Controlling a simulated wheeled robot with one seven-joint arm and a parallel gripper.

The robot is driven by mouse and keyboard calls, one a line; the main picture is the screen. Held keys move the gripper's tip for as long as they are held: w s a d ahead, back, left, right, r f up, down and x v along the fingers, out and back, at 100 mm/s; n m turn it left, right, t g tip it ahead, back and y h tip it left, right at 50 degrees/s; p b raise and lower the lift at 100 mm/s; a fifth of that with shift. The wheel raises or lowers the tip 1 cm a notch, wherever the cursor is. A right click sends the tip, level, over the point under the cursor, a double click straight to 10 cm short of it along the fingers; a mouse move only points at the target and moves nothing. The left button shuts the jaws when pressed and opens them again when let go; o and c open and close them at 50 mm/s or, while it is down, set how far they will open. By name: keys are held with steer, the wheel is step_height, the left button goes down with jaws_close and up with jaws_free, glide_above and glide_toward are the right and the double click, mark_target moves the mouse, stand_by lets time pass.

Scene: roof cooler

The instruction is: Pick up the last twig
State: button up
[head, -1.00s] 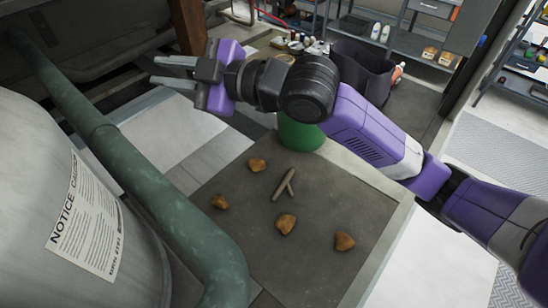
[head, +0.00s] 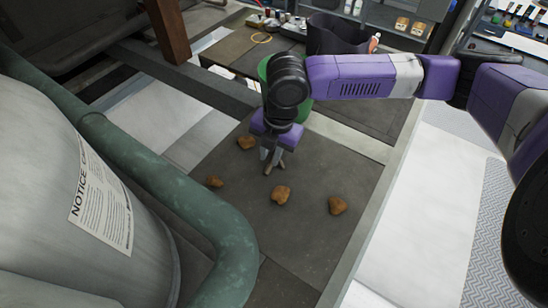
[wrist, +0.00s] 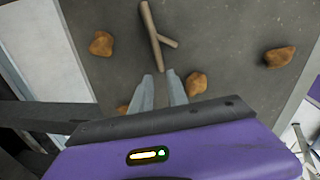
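A brown forked twig (wrist: 154,36) lies on the dark grey panel, ahead of my fingertips in the wrist view. In the head view my gripper (head: 272,165) points down over the panel and hides most of the twig. In the wrist view my gripper (wrist: 161,78) shows its two grey fingers apart, with nothing held between them. The twig's lower end is close to the fingertips; I cannot tell the height gap.
Several brown leaf-like or stone-like lumps lie around the twig, one (head: 281,195) in front and one (head: 337,205) to the right. A green pipe (head: 150,165) curves along the left. A green container stands behind my gripper. The panel (head: 290,250) is clear toward the front.

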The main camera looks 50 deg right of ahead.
mark_target(268, 169)
steer(key=f, duration=0.2)
steer(key=f+p, duration=0.1)
steer(key=f, duration=0.1)
steer(key=w+f, duration=0.1)
steer(key=f, duration=0.1)
steer(key=shift+d+f+p, duration=0.15)
steer(key=shift+f+p, duration=0.1)
steer(key=shift+p, duration=0.1)
jaws_close()
